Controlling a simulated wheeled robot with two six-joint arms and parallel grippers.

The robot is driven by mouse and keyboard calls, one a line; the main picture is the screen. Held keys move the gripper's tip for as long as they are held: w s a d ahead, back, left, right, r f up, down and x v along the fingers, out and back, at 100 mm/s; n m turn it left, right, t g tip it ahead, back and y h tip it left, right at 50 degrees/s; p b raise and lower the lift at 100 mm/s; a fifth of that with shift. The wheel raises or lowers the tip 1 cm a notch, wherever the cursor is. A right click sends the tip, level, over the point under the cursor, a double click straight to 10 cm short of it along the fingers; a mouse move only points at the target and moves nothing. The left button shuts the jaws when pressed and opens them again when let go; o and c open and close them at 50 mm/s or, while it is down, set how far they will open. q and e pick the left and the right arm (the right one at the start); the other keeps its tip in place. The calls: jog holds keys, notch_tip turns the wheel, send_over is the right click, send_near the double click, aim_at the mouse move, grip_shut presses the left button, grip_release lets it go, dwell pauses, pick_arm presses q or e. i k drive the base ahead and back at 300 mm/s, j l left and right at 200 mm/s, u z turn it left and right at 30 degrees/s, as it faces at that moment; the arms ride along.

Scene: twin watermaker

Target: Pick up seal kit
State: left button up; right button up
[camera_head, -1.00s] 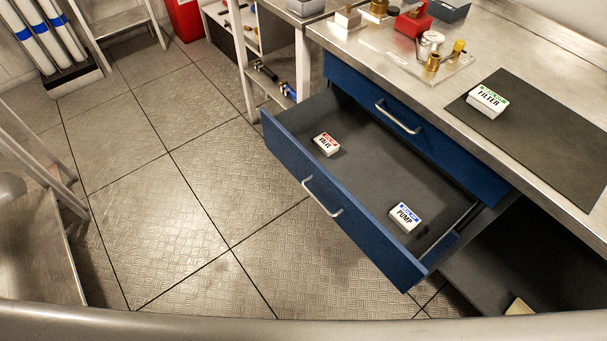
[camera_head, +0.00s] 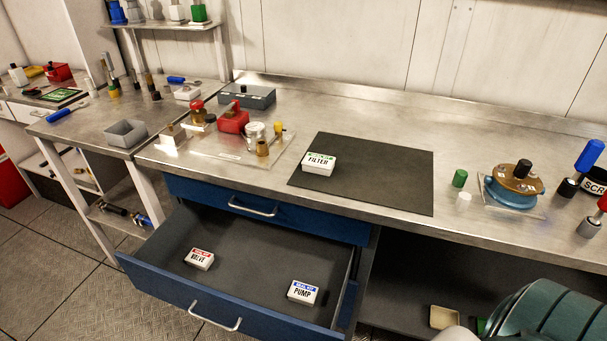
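Three small white seal-kit boxes are in view. The box with a red band marked VALVE (camera_head: 199,259) lies in the left part of the open blue drawer (camera_head: 262,248). The box with a blue band marked PUMP (camera_head: 302,292) lies in the same drawer, near its front right corner. The box with a green band marked FILTER (camera_head: 319,164) lies on the dark mat (camera_head: 385,180) on the worktop, near the mat's left side. Neither of my grippers is in view.
A clear tray with fittings and a red part (camera_head: 233,120) stands left of the mat. A grey toolbox (camera_head: 248,96) is behind it. A blue and brown round assembly (camera_head: 514,185) and blue- and red-handled tools stand at right. A green cylinder (camera_head: 535,312) is below.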

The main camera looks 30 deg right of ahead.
aim_at(312, 163)
jog(key=l, duration=0.15)
jog(key=k+l+z, duration=0.15)
jog(key=z, duration=0.25)
jog(key=k+l+z, duration=0.1)
jog(key=l+z, duration=0.3)
